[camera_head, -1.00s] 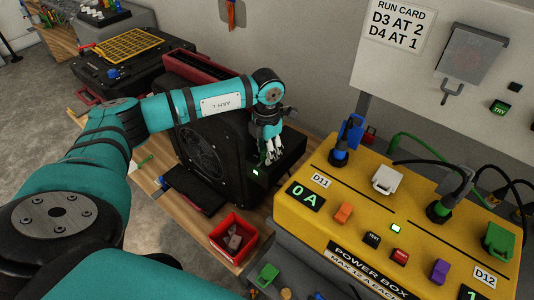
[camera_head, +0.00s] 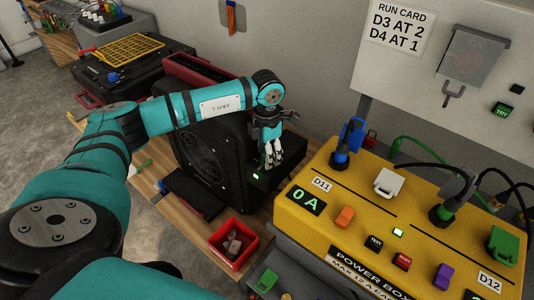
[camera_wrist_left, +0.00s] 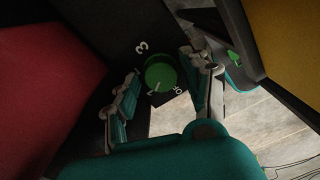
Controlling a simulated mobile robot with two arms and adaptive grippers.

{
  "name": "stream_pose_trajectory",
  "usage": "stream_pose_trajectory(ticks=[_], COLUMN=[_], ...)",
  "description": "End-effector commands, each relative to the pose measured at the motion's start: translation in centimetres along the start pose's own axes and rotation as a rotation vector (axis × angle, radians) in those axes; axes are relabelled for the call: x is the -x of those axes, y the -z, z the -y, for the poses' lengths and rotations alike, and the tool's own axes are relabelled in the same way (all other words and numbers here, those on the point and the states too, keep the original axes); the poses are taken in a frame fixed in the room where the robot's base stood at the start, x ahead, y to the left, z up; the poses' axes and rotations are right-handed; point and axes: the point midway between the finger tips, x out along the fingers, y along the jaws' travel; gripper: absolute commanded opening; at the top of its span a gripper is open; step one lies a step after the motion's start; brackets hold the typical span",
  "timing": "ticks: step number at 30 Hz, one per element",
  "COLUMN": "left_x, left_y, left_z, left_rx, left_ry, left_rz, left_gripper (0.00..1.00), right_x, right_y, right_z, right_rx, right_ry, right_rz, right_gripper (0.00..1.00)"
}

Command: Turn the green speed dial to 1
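The green speed dial (camera_wrist_left: 160,74) shows in the left wrist view on a dark panel. A white "3" is printed near it, with other white marks around its lower edge. I cannot tell which number it is set to. My left gripper (camera_wrist_left: 158,68) has its fingers apart, one on each side of the dial; I see a gap and cannot confirm contact. In the head view the left gripper (camera_head: 270,158) points down at the front of the black blower (camera_head: 205,155), and hides the dial. My right gripper is not in view.
A yellow power box (camera_head: 335,228) with coloured switches and plugs stands to the right. A red bin (camera_head: 216,241) sits on the wooden bench in front of the blower. A run card (camera_head: 402,27) on the wall reads D3 AT 2, D4 AT 1.

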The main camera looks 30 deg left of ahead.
Motion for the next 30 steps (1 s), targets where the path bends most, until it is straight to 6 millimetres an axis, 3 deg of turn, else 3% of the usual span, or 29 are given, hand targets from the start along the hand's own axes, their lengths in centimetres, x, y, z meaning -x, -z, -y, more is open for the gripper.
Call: stream_pose_trajectory(ticks=[13,24,30], left_x=[0.5,5.9,7.7], left_y=[0.0,0.0,0.0], left_z=[0.0,0.0,0.1], left_rx=[0.001,0.002,0.000], left_ry=[0.000,-0.002,-0.001], left_rz=[-0.002,0.000,-0.001], left_gripper=[0.59,0.59,0.59], right_x=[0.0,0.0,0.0], right_y=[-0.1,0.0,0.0], right_z=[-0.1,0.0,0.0], right_rx=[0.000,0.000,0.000], right_ry=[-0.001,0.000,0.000], right_rz=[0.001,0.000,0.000], right_gripper=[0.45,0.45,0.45])
